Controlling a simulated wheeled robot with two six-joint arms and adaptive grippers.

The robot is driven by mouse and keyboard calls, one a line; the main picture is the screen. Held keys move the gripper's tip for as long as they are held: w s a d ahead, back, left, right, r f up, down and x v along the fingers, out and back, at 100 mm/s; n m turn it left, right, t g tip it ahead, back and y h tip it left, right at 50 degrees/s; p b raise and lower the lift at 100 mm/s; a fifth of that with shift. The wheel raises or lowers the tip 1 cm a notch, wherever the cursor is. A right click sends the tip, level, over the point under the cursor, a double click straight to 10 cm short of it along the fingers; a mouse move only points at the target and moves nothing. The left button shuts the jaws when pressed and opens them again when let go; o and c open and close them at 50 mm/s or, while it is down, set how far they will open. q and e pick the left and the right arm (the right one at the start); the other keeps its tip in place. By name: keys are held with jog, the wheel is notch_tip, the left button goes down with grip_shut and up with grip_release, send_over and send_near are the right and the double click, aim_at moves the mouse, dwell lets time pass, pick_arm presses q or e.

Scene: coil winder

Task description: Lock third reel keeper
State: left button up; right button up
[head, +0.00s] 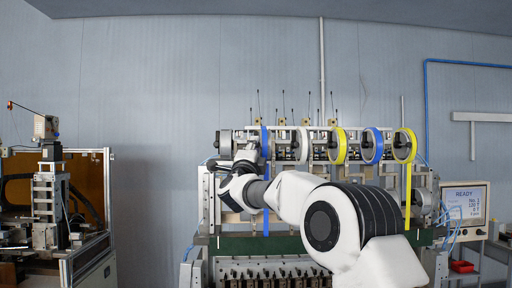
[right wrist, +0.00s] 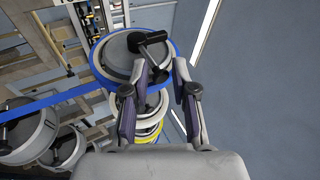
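A row of reels with black keepers at their hubs runs along the top of the winder in the head view, including a blue-rimmed reel (head: 265,143), a white reel (head: 300,145) and a yellow reel (head: 338,146). My right gripper (head: 246,158) is at the left part of this row, partly hidden by its own wrist. In the right wrist view my right gripper (right wrist: 161,70) is open and empty. A blue-rimmed reel (right wrist: 115,62) lies just ahead, its black keeper lever (right wrist: 150,40) slightly beyond the fingertips. I cannot tell whether a finger touches the reel. My left gripper is not in view.
More reels, blue (head: 372,146) and yellow (head: 404,146), stand to the right. A blue strip (right wrist: 60,100) runs left from the reel. A display (head: 465,203) reading READY stands at right. Another machine (head: 70,215) is at left, with plain wall between.

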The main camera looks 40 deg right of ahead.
jog(key=shift+s+d+r, duration=0.1)
jog(key=shift+s, duration=0.1)
jog(key=shift+w, duration=0.15)
jog(key=s+a+b, duration=0.5)
jog(key=shift+a, duration=0.35)
dwell(0.3)
jog(key=shift+d, duration=0.1)
dwell(0.3)
